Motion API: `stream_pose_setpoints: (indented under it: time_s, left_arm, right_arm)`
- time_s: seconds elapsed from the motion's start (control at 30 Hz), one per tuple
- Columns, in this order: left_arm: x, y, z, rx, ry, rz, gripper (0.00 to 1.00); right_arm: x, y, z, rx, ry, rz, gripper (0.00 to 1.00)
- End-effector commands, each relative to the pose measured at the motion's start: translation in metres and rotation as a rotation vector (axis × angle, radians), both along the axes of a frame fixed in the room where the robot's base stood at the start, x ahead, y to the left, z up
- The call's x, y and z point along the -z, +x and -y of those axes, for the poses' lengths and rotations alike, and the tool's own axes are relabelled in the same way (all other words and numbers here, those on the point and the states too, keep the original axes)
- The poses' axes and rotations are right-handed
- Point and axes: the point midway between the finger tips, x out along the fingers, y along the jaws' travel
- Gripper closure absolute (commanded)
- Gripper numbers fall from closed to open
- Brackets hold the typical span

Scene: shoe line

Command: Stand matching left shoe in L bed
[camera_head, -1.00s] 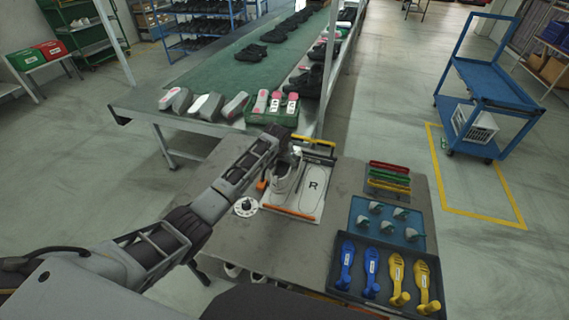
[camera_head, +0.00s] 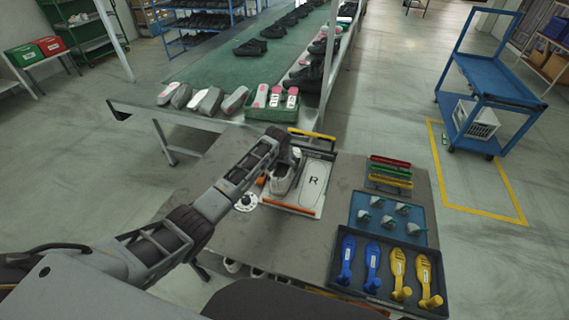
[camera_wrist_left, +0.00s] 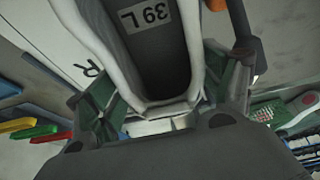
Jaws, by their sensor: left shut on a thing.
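A grey and white shoe (camera_head: 282,178) is over the left side of the white fixture board (camera_head: 308,196), where the L bed is covered. The shoe's insole (camera_wrist_left: 152,48) reads "39 L" in the left wrist view. The bare R bed (camera_head: 314,181) is beside it on the right. My left gripper (camera_head: 287,154) is shut on the heel end of the shoe, its fingers on both sides in the wrist view. Whether the sole touches the board cannot be told. My right gripper is not in view.
Orange bars edge the board (camera_head: 290,207). A white dial (camera_head: 246,202) lies to its left. Coloured bars (camera_head: 390,174), a blue tray (camera_head: 365,207) and a dark tray (camera_head: 333,276) of blue and yellow tools stand right. A conveyor (camera_head: 225,69) with shoes runs behind.

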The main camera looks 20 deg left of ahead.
Motion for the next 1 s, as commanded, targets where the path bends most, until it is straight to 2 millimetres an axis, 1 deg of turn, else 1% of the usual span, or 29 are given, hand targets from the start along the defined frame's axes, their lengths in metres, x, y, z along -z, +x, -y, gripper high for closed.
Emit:
stream_pose_setpoints:
  time_s: [0.37, 0.4, 0.53, 1.0]
  left_arm:
    - [0.0003, 0.0006, 0.0004, 0.000, -0.001, 0.002, 0.70]
    - [0.0002, 0.0007, 0.0004, 0.000, -0.001, 0.002, 0.16]
    - [0.0004, 0.0007, 0.0004, 0.000, -0.001, 0.002, 0.00]
    - [0.0019, -0.0003, 0.0003, 0.000, 0.000, -0.001, 0.00]
  right_arm:
    - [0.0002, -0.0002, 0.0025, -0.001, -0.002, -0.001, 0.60]
    - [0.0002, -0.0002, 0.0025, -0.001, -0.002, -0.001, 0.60]
    - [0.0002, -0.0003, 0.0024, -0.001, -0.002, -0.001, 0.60]
    - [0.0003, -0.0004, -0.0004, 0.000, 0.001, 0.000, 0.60]
